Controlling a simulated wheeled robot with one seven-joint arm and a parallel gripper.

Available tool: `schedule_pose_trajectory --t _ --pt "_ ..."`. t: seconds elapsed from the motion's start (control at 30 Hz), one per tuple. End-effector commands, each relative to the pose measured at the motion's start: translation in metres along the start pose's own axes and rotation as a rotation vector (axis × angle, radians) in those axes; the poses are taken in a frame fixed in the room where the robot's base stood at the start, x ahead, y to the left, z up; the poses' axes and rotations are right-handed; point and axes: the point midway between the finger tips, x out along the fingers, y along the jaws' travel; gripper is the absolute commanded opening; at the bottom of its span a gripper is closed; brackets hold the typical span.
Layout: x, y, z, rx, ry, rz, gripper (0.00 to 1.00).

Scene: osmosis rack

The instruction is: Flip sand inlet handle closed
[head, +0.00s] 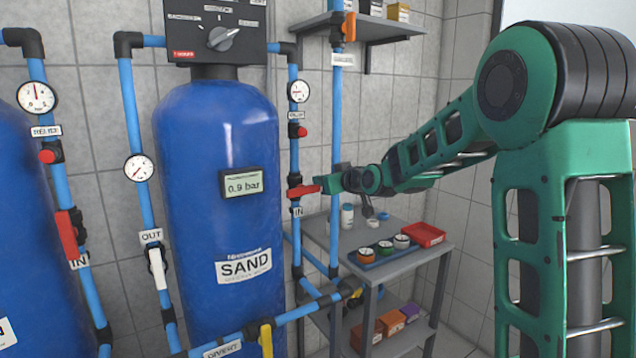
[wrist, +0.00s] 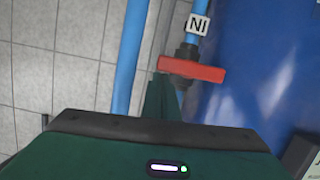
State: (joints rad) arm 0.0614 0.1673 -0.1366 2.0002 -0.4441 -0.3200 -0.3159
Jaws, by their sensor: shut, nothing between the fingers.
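The sand inlet handle (head: 303,191) is a red lever on the blue pipe right of the SAND tank (head: 215,200), just above the IN label (head: 298,211). It lies crosswise to the pipe, nearly level. In the wrist view the red handle (wrist: 195,69) crosses the pipe beside the upside-down IN label (wrist: 197,25). My gripper (head: 326,183) is at the handle's right end in the head view. In the wrist view the green fingers of my gripper (wrist: 160,95) are together, at the handle's left end. They hold nothing. I cannot tell whether they touch it.
A second blue pipe (head: 336,130) runs upright close behind my gripper. A grey table (head: 440,248) with a tray of jars (head: 385,250) and a red tray (head: 424,234) stands below right. A white OUT handle (head: 157,268) and a yellow DIVERT handle (head: 266,340) are nearby.

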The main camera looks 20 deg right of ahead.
Motion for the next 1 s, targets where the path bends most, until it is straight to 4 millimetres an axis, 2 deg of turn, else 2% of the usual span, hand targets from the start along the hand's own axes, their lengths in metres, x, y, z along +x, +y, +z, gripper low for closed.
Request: schedule_pose_trajectory --t 0.73,0.87,1.0 --pt "0.0 0.003 0.005 -0.002 -0.006 0.003 0.0" --pt "-0.006 0.002 0.004 -0.002 -0.006 0.002 0.0" --pt "-0.022 0.002 0.002 -0.002 -0.003 -0.001 0.0"
